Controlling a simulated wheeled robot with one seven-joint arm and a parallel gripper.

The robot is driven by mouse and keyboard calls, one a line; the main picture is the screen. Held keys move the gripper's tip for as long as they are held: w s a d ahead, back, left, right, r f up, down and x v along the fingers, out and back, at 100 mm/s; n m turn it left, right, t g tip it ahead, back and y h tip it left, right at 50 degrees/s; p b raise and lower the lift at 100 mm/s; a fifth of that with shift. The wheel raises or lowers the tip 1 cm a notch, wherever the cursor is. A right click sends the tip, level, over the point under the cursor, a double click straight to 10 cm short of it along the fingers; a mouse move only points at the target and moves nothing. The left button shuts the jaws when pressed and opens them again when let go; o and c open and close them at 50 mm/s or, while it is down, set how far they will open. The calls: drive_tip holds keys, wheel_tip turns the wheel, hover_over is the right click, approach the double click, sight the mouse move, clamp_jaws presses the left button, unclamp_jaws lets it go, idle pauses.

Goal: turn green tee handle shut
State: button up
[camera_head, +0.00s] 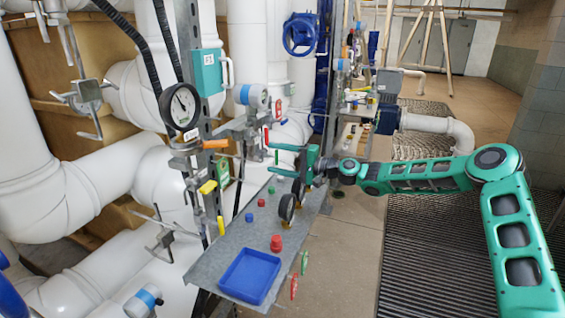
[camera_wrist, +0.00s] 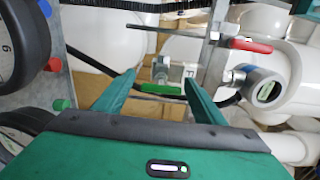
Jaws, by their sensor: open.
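The green tee handle (camera_wrist: 161,89) shows in the wrist view as a slim green bar on a small metal valve body, lying crosswise ahead of my fingertips. In the head view it is a short upright green bar (camera_head: 276,157) at the pipe rack, above the bench. My gripper (camera_head: 269,158) reaches left over the bench with its fingers one above the other. It is open and empty; in the wrist view the fingers (camera_wrist: 160,80) stand either side of the line to the handle. I cannot tell the exact gap to it.
A red handle (camera_wrist: 249,45) and a round meter (camera_wrist: 265,88) lie up and right in the wrist view. Dial gauges (camera_head: 287,207) stand on the bench (camera_head: 225,240) below my gripper, with a blue tray (camera_head: 249,275) and coloured knobs. The aisle floor (camera_head: 340,250) is clear.

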drive_tip(key=v, duration=1)
drive_tip(key=shift+d, duration=0.35)
drive_tip(key=shift+s, duration=0.15)
